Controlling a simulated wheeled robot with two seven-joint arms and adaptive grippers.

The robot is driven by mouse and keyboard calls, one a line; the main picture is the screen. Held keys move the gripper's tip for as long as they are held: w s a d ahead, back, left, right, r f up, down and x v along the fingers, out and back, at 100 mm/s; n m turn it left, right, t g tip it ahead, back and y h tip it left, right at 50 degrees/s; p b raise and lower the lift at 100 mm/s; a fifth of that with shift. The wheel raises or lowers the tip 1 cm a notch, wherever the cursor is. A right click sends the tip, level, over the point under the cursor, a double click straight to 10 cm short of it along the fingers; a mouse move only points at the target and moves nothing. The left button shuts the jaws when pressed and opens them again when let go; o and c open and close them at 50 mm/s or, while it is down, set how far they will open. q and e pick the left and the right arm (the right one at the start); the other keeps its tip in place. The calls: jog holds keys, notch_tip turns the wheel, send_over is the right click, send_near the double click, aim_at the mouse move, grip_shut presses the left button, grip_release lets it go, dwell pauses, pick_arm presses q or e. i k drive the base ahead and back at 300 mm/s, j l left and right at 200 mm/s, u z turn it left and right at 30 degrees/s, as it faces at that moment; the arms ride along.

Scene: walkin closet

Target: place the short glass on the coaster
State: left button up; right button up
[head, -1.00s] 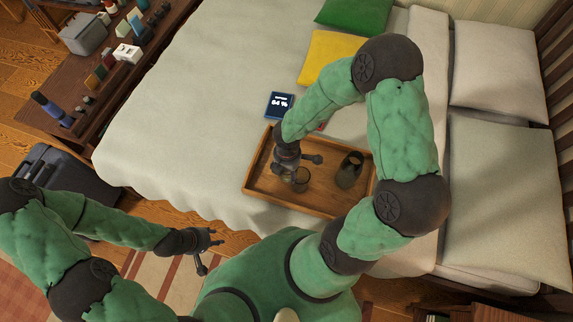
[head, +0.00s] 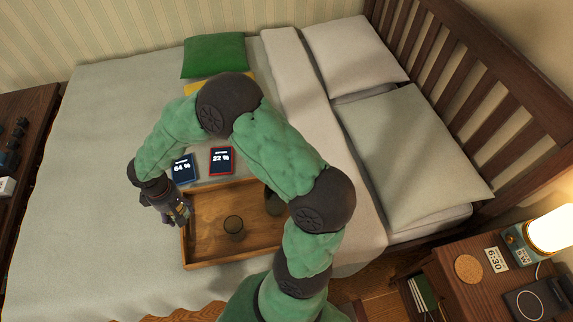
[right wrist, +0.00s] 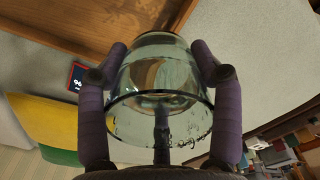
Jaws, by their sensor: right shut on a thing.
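My right gripper (head: 181,216) is at the left edge of the tray in the head view. In the right wrist view its purple fingers (right wrist: 160,62) are shut on a short clear glass (right wrist: 158,78), one finger on each side, with the wide rim towards the camera. In the head view the held glass is hardly visible behind the gripper. The round cork coaster (head: 468,268) lies bare on the nightstand at the lower right, far from this gripper. My left gripper is out of view.

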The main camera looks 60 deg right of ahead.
aim_at(469, 270)
jog(key=k+l, duration=0.1)
jog(key=k, duration=0.2)
jog(key=k+l, duration=0.15)
jog(key=k, duration=0.15)
jog(key=z, duration=3)
